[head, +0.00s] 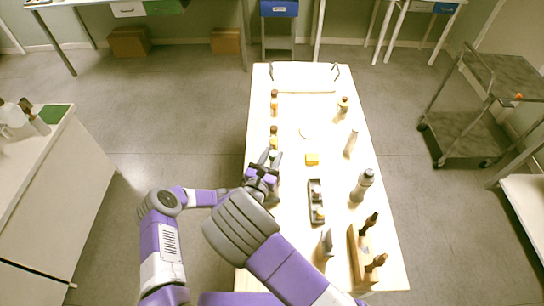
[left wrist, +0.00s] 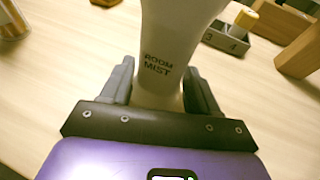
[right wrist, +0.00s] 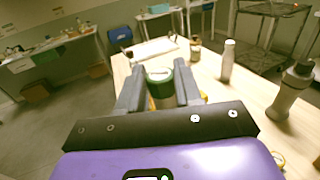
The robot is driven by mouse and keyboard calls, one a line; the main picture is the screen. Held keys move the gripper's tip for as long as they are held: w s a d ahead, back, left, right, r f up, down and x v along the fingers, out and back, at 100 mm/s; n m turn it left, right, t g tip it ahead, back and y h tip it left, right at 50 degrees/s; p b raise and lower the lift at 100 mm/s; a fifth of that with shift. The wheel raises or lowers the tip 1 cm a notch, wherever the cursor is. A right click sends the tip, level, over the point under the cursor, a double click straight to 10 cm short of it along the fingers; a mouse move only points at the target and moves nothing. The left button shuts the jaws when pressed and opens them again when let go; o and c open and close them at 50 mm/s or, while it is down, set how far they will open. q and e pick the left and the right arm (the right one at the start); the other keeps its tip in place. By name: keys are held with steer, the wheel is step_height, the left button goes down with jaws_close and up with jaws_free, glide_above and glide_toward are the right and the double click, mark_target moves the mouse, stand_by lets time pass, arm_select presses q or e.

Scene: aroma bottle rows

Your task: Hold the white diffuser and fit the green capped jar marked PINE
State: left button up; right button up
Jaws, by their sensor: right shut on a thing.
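The jar with the green cap (right wrist: 158,74) is between the fingers of my right gripper (right wrist: 161,88), which is shut on it. In the head view its green top (head: 274,154) shows at the tips of the upper gripper, over the left part of the table. No marking on it is readable. A white bottle-like body marked ROOM MIST (left wrist: 162,35) stands between the fingers of my left gripper (left wrist: 160,85). The fingers are close to both its sides, but whether they press on it is unclear. In the head view that body is mostly hidden by my arms.
The table (head: 330,110) carries amber bottles (head: 274,100) along its left side and grey bottles (head: 362,185) on the right.

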arm_select(q)
steer(key=shift+c, duration=1.3)
arm_select(e)
steer(key=shift+f, duration=0.15)
steer(key=shift+f, duration=1.25)
steer(key=shift+f, duration=1.9)
steer(key=o, duration=1.1)
